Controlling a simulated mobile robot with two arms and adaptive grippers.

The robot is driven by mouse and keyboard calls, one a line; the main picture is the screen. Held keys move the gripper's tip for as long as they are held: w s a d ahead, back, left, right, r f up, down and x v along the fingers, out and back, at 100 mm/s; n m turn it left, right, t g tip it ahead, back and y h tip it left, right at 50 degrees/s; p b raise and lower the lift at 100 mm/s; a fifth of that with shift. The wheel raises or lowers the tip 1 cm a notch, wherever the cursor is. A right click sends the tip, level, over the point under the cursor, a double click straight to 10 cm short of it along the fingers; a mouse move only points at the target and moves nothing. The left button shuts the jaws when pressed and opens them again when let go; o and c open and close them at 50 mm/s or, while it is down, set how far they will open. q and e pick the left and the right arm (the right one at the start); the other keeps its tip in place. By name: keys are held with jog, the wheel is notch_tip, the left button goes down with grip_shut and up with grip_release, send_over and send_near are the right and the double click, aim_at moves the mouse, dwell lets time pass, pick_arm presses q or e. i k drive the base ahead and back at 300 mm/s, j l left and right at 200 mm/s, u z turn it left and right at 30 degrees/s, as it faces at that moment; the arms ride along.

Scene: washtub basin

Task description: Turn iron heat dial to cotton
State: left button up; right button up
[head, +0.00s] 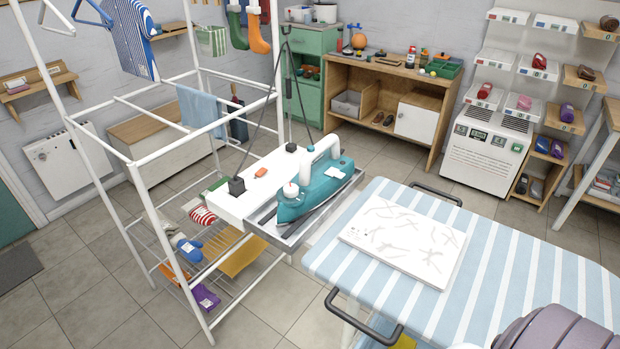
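The teal iron (318,196) with a white upper part rests in a grey metal tray (290,236), beside a long white unit (243,202). A small round white part with a reddish mark (291,188) sits on the iron's near end; I cannot tell whether it is the heat dial. No setting or cotton mark is readable at this size. Neither of my grippers is in view, and nothing is seen touching the iron.
A blue-striped ironing board (500,262) with dark rails and a white patterned panel (405,238) fills the right front. A white drying rack (150,158) stands left of the iron. A purple-grey rounded form (552,330) covers the lower right corner. Open tiled floor (75,262) lies at left.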

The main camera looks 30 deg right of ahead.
aim_at(291, 190)
jog(key=z, duration=0.75)
